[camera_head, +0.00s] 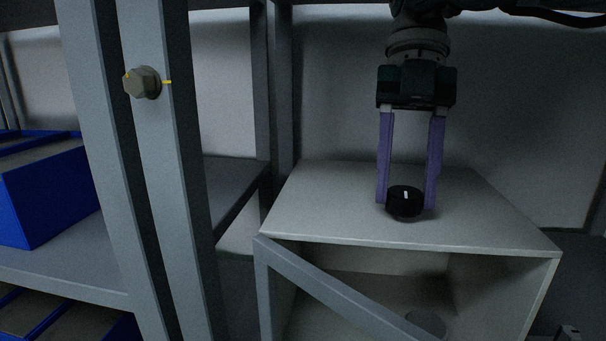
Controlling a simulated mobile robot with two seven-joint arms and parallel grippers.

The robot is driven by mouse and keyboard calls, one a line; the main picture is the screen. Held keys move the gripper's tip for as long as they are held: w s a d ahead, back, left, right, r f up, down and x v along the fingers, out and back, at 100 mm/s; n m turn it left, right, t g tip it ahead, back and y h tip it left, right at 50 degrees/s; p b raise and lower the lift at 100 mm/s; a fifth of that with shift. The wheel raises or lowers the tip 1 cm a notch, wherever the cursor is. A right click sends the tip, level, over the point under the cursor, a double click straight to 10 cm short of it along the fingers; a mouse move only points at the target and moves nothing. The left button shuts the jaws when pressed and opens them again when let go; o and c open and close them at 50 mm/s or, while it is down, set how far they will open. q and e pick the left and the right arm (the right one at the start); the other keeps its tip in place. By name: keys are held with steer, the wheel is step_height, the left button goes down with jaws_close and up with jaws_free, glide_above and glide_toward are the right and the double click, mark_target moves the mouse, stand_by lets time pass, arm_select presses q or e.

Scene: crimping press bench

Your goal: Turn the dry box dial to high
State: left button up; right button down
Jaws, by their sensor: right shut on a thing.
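The dry box (330,210) is a pale grey cabinet on the right, with its front open to view. Its dial (404,203) is a small black round knob on the top, with a white mark near its far side. My right gripper (407,200) comes down from above, and its two purple fingers stand on the left and right of the dial, shut on it. No high or low labels can be made out.
A grey slanted bar (335,292) crosses the box's front. Grey shelf posts stand at the left, one with a hexagonal knob (142,83) beside a yellow mark. Blue bins (45,195) sit on the left shelves. A dark grey disc (426,323) shows inside the box.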

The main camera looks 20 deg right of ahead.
steer(key=shift+c, duration=1.8)
jaws_free()
